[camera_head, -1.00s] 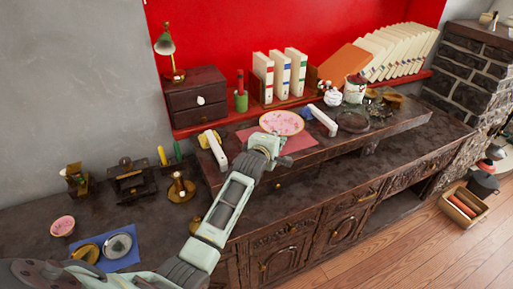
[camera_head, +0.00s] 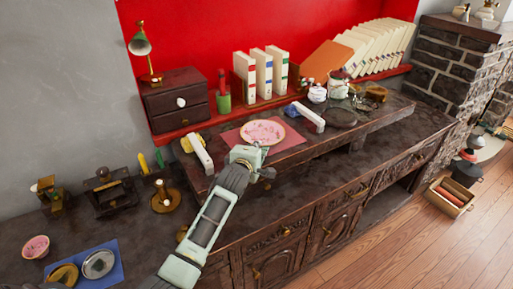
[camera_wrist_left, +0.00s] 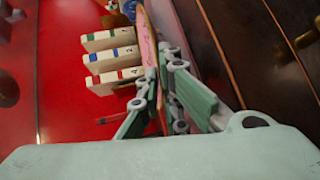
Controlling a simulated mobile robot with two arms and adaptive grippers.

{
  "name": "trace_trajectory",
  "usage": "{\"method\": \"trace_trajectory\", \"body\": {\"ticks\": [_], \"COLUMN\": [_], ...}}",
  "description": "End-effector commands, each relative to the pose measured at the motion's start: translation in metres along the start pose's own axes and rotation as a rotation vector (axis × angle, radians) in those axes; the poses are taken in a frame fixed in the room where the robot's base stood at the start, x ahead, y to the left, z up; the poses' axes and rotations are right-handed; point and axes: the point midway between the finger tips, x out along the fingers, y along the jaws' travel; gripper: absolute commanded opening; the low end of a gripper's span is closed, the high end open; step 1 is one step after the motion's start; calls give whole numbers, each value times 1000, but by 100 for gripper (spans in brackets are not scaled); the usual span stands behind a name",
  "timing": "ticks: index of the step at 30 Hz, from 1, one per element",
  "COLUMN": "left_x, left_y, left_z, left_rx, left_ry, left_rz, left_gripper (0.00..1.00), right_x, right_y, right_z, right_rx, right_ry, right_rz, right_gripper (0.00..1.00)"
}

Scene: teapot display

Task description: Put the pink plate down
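The pink plate (camera_head: 262,132) has a pale rim and shows over the red mat (camera_head: 290,145) on the raised wooden shelf. My left gripper (camera_head: 246,153) is at the plate's near edge. In the left wrist view, the plate (camera_wrist_left: 150,45) shows nearly edge-on, and the fingers of my left gripper (camera_wrist_left: 160,85) are closed on its rim. I cannot tell whether the plate's underside touches the mat. My right gripper is in neither view.
White bar-shaped objects stand left (camera_head: 200,153) and right (camera_head: 309,116) of the mat. A white jar (camera_head: 317,94) and dark dish (camera_head: 341,117) are farther right. Binders (camera_head: 262,75) and a small drawer box (camera_head: 177,103) stand behind. Bare wood lies in front.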

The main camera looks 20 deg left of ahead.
Motion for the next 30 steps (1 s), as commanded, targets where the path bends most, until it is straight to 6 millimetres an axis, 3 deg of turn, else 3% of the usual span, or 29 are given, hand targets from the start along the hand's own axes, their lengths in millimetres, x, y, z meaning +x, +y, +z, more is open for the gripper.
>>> {"method": "trace_trajectory", "body": {"ticks": [1, 4, 17, 20, 30], "left_x": [1, 0, -4, -16, -82], "left_y": [-2, -2, 1, 0, 1], "left_z": [0, 0, 1, 0, 1], "left_rx": [-2, -1, 0, -2, -3], "left_ry": [0, 1, -1, 0, 0], "left_rz": [1, -2, -2, -2, -1], "left_gripper": [0, 12, 12, 12, 12], "right_x": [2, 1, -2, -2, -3], "right_y": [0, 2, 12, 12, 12], "right_z": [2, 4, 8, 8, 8], "right_rx": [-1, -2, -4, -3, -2], "right_ry": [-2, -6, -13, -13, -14], "right_rz": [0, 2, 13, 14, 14], "right_gripper": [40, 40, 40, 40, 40]}}
